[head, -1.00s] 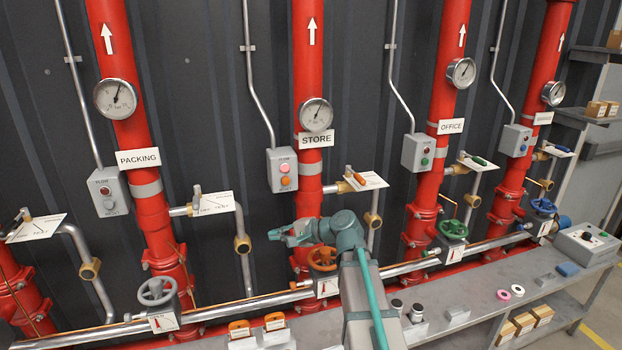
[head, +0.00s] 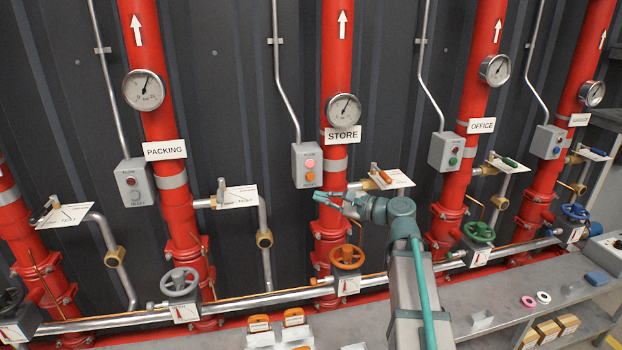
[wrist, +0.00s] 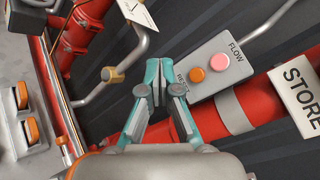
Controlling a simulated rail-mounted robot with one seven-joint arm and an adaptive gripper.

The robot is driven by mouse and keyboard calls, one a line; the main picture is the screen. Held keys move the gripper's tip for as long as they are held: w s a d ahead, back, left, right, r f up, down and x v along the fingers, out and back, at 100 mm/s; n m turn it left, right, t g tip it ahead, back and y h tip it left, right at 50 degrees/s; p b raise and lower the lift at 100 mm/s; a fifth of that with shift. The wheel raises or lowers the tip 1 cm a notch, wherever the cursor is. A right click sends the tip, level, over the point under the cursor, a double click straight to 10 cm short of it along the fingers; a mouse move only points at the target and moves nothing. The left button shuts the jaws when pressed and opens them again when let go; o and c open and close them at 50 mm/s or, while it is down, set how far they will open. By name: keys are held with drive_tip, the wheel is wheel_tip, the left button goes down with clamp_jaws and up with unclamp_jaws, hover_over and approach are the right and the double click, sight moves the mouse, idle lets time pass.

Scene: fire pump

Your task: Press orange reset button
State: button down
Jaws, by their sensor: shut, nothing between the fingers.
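My gripper (head: 330,200) is shut and empty, below and slightly right of the box in the head view. In the wrist view the teal fingertips of my gripper (wrist: 165,82) are together, near the box's left end. I see no contact with the button.
The red STORE pipe (head: 337,80) rises right of the box. An orange valve wheel (head: 347,257) is below my gripper, and an orange-handled lever (head: 384,177) with a white plate is at its right. Grey PACKING (head: 135,182) and OFFICE (head: 452,151) boxes stand to either side.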

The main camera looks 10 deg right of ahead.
drive_tip(key=shift+w+a+b, duration=0.2)
drive_tip(key=shift+w+b, duration=0.2)
drive_tip(key=shift+w, duration=3.95)
drive_tip(key=shift+w, duration=0.1)
drive_tip(key=shift+w, duration=0.35)
drive_tip(key=shift+w, duration=0.5)
drive_tip(key=shift+s, duration=0.95)
drive_tip(key=shift+s, duration=0.1)
drive_tip(key=s, duration=0.4)
drive_tip(key=shift+s+d+p, duration=0.1)
drive_tip(key=shift+s+p, duration=0.25)
drive_tip(key=shift+s, duration=0.05)
